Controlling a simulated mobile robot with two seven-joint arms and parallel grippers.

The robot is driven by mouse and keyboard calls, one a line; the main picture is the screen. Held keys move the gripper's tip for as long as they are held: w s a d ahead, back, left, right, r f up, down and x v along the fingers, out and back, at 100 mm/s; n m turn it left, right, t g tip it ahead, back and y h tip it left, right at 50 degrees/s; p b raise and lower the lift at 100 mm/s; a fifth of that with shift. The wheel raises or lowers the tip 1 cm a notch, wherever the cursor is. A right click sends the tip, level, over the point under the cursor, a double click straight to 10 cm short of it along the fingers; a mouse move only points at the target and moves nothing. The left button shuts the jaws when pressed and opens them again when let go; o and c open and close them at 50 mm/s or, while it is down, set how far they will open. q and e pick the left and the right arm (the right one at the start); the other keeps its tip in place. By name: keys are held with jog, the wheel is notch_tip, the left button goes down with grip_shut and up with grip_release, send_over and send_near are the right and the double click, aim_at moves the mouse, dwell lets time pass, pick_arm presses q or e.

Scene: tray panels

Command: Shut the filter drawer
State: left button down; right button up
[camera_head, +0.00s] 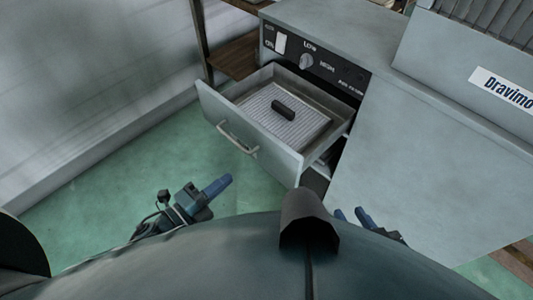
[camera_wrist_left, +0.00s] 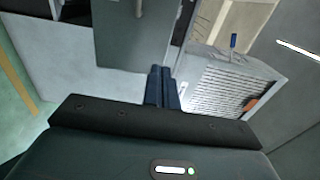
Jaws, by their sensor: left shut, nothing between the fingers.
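The filter drawer (camera_head: 248,140) is pulled out of the grey cabinet in the head view. Its front panel carries a pale bar handle (camera_head: 238,138). A ribbed filter panel with a black grip (camera_head: 283,109) lies inside the drawer. My left gripper (camera_head: 222,183) is shut and empty, in front of the drawer and below its handle in the picture, apart from it. Its shut fingers also show in the left wrist view (camera_wrist_left: 161,80), below a grey panel with a handle (camera_wrist_left: 125,40) that looks like the drawer front. My right gripper (camera_head: 351,214) is open, partly hidden by my body.
A control panel with a knob (camera_head: 306,61) sits above the drawer. The grey cabinet top (camera_head: 430,150) spreads to the right, with a labelled unit (camera_head: 470,70) on it. A brown shelf (camera_head: 235,58) stands behind the drawer. The green floor (camera_head: 120,185) at left is clear.

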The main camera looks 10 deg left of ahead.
aim_at(270, 144)
pick_arm(q)
jog(key=x, duration=1.3)
